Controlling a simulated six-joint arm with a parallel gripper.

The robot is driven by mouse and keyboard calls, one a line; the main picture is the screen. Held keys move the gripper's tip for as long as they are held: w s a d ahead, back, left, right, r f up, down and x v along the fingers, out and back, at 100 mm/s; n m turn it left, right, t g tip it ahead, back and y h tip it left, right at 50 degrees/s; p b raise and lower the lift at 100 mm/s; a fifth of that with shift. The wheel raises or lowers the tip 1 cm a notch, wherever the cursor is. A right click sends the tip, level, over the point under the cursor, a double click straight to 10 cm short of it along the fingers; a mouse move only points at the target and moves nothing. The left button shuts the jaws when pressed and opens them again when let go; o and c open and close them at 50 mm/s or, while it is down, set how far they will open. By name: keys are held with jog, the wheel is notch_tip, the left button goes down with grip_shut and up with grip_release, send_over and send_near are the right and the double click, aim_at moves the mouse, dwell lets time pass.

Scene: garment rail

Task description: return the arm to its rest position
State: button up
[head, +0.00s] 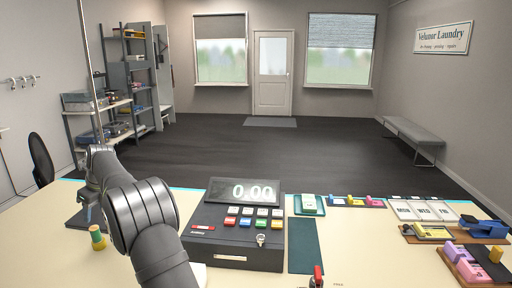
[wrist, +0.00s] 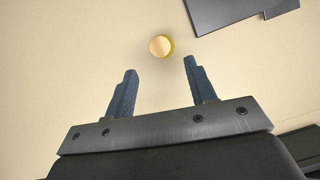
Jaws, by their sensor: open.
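My gripper (wrist: 160,66) is open in the wrist view, its two blue-grey fingers apart with nothing between them. In the head view this piece looks like a small spool (head: 98,238) standing on the counter at the left. My arm (head: 143,215) rises from the bottom of the head view and bends to the left, its wrist above the counter's left part. The fingers are not clear in the head view.
A cash register (head: 237,240) reading 0.00 stands right of my arm. A dark base plate (head: 77,219) and a thin upright pole (head: 91,75) are at the left. Trays of small items, including a blue stapler-like thing (head: 486,228), fill the counter's right. Cream counter (head: 40,250) is bare at front left.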

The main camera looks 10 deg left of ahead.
aim_at(95, 226)
jog(key=x, duration=1.1)
jog(key=shift+f, duration=0.45)
jog(key=r, duration=0.3)
jog(key=d+r, duration=0.1)
jog(key=r, duration=0.1)
jog(key=shift+w+r, duration=0.25)
jog(key=w+d+r, duration=0.3)
jog(key=d+r, duration=0.3)
jog(key=d, duration=0.4)
jog(key=w+d+f+n, duration=0.2)
jog(key=w+d+f, duration=0.25)
jog(key=d, duration=0.35)
jog(key=shift+g, duration=0.4)
jog(key=f, duration=0.9)
jog(key=shift+s+a+f, duration=0.1)
jog(key=shift+a+f, duration=0.15)
jog(key=shift+a, duration=0.15)
jog(key=v, duration=0.4)
jog(key=shift+a+r, duration=0.1)
jog(key=shift+r, duration=0.05)
jog(key=shift+w+d+r, duration=0.25)
jog(key=shift+r, duration=0.3)
